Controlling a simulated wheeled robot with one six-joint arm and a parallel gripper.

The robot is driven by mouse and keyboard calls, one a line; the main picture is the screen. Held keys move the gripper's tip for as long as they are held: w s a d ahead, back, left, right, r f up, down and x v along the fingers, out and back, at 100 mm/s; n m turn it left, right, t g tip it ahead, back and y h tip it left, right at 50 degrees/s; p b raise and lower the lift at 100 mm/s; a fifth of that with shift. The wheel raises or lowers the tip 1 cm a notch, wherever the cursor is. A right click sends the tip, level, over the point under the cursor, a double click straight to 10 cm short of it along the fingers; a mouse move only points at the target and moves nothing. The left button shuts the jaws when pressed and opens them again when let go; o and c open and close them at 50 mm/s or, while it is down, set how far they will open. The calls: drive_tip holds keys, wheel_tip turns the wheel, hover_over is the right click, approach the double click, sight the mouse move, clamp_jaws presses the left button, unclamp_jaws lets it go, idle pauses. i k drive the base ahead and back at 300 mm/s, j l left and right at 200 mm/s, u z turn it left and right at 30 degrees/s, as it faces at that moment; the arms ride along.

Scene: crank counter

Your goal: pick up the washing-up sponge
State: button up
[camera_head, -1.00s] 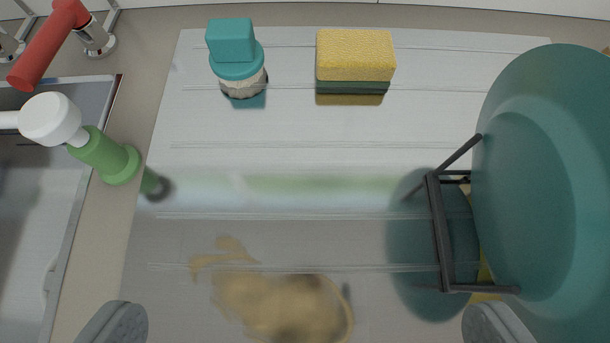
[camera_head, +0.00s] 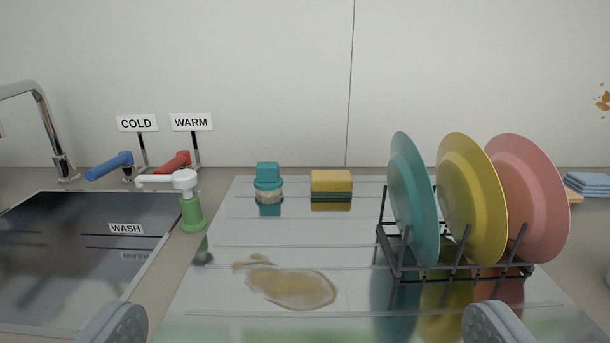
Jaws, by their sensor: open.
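The washing-up sponge (camera_head: 331,184), yellow on top with a dark green underside, lies flat at the back of the shiny metal draining board (camera_head: 330,235). A teal-topped scrubbing brush (camera_head: 268,182) with pale bristles stands just to its left, apart from it. My gripper (camera_head: 305,328) shows as two grey fingertips at the bottom left and bottom right edges. It is open, with nothing between the fingers, and well in front of the sponge.
A dark rack (camera_head: 458,270) holds teal, yellow and pink plates upright on the right. A green soap pump bottle (camera_head: 192,212) stands left, beside the sink (camera_head: 75,250). Behind are the blue (camera_head: 108,166) and red (camera_head: 172,162) tap handles. A brown spill (camera_head: 288,285) lies in front.

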sight(323, 183)
drive_tip(key=i+j+z, duration=0.2)
drive_tip(key=i, duration=0.2)
drive_tip(key=i+j+z, duration=0.2)
drive_tip(key=i+j, duration=0.1)
drive_tip(key=i, duration=0.05)
